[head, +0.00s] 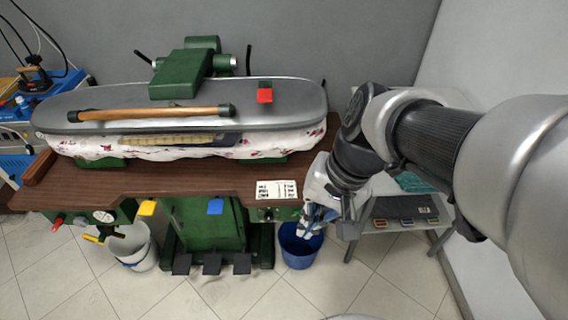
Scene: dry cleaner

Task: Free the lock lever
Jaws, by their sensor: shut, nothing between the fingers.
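A green clothes press stands along the wall, its grey metal head (230,104) lowered onto a floral padded buck (90,147). A red tab on a green mount (265,95) sits on the right part of the head. Thin black levers (248,60) stick up behind the press. I cannot tell for certain which of these is the lock lever. A wooden handle bar (150,114) runs along the head's front. My gripper (309,226) is shut and empty, pointing down in front of the table's right end, apart from the press. Its fingertips are small and partly unclear.
A brown table (200,180) carries the press; a white label card (276,190) lies at its right. A blue bucket (299,246) stands below my gripper, and a white bucket (130,245) at left. Foot pedals (212,264) are in front. A grey shelf (395,222) stands right.

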